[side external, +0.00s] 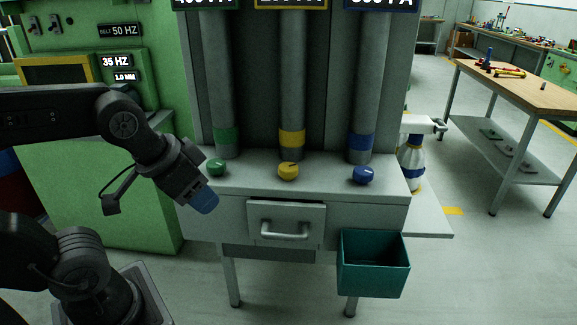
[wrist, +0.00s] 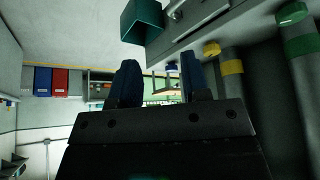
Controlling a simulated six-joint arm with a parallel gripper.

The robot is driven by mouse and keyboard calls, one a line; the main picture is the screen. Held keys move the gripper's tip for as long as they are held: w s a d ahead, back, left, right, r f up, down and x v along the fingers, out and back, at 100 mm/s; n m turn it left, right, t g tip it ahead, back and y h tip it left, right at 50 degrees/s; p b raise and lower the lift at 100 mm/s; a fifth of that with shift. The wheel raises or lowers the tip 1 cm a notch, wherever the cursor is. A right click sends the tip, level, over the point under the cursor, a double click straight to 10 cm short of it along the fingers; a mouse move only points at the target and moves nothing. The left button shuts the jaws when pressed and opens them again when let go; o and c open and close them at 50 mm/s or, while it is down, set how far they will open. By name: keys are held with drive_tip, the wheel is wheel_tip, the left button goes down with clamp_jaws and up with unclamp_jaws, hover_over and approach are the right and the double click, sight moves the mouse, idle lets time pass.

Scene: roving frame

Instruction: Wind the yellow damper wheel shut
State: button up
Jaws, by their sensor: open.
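The yellow damper wheel (side external: 288,172) is a small round knob with a dark mark on top, set on the grey ledge (side external: 240,178) below the yellow-banded middle pipe. It also shows in the wrist view (wrist: 211,49), up and right of the fingers. My gripper (side external: 206,201) is in front of the cabinet, left of and lower than the yellow wheel, and not touching it. In the wrist view its two blue fingers (wrist: 160,76) stand apart with nothing between them.
A green wheel (side external: 216,167) sits left of the yellow one, close to my gripper, and a blue wheel (side external: 363,175) to the right. Pipes rise behind the wheels. A drawer with a handle (side external: 285,234) and a teal bin (side external: 374,264) are below. A workbench (side external: 520,82) stands far right.

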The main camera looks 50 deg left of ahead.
drive_tip(key=shift+o, duration=0.2)
drive_tip(key=shift+o, duration=0.8)
drive_tip(key=shift+w+r, duration=0.1)
drive_tip(key=shift+r, duration=0.05)
drive_tip(key=o, duration=0.4)
drive_tip(key=shift+m+g, duration=0.5)
drive_tip(key=shift+m, duration=0.4)
drive_tip(key=w+r, duration=0.1)
drive_tip(key=w+a+r, duration=0.1)
drive_tip(key=w, duration=0.1)
drive_tip(key=w+r, duration=0.1)
drive_tip(key=w, duration=0.1)
drive_tip(key=shift+w+a+r, duration=0.15)
drive_tip(key=shift+w+a, duration=0.1)
drive_tip(key=shift+o, duration=0.7)
drive_tip(key=w+a+r+m+g, duration=0.1)
drive_tip(key=w+a+r+m, duration=0.1)
drive_tip(key=w, duration=0.7)
drive_tip(key=shift+a+r+m+g, duration=0.15)
drive_tip(key=shift+a+m+g, duration=0.25)
drive_tip(key=shift+a, duration=0.2)
drive_tip(key=m+g, duration=0.3)
drive_tip(key=m, duration=0.2)
hover_over(287, 166)
wheel_tip(287, 166, down, 6)
wheel_tip(287, 166, down, 13)
drive_tip(key=shift+f, duration=0.1)
drive_tip(key=shift+c, duration=0.2)
drive_tip(key=c, duration=0.9)
